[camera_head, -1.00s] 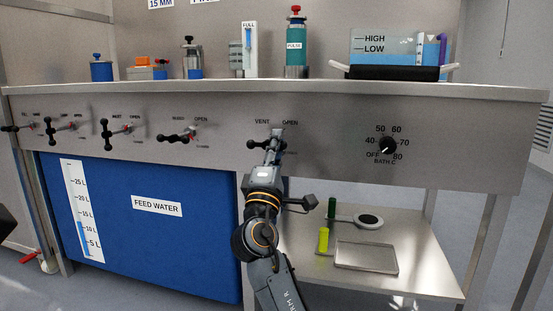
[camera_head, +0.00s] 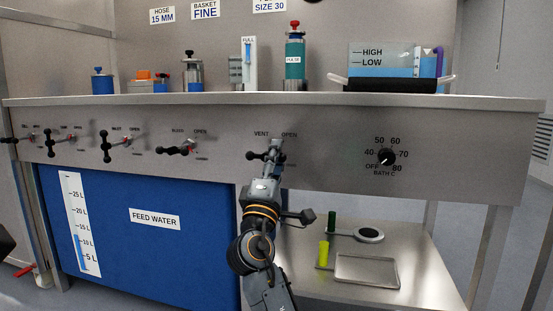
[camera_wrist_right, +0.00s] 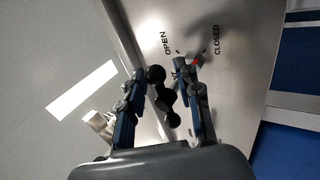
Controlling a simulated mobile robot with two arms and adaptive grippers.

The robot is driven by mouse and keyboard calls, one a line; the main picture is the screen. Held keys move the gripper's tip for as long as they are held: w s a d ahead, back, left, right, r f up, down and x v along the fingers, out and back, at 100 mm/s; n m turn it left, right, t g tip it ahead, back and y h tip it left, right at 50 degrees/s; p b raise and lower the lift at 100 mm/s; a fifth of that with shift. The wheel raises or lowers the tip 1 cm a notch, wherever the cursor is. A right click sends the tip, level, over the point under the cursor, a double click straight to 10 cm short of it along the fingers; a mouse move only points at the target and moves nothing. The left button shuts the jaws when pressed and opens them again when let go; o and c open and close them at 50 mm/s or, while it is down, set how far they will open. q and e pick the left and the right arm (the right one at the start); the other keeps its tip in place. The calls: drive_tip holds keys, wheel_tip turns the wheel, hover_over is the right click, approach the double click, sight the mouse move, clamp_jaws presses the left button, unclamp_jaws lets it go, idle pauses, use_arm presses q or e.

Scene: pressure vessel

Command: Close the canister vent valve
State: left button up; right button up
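The vent valve has a black handle with round knobs on the steel front panel, below the VENT and OPEN labels; one knob (camera_head: 251,156) shows left of my right gripper (camera_head: 273,152). In the right wrist view the black handle (camera_wrist_right: 172,119) lies between the two fingers of the right gripper (camera_wrist_right: 165,85). The fingers are spread, with the left finger close to the upper knob; contact is unclear. The OPEN and CLOSED labels and a small red mark (camera_wrist_right: 200,58) show behind. The gripper hides most of the valve in the head view. My left gripper is out of view.
Other black-handled valves, including the bleed valve (camera_head: 176,150), sit left along the panel. A bath dial (camera_head: 387,157) is to the right. Vessels and a water bath (camera_head: 390,70) stand on the counter. A lower shelf holds a tray (camera_head: 366,269) and a green-yellow cylinder (camera_head: 323,253).

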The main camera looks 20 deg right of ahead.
drive_tip(key=v, duration=1.2)
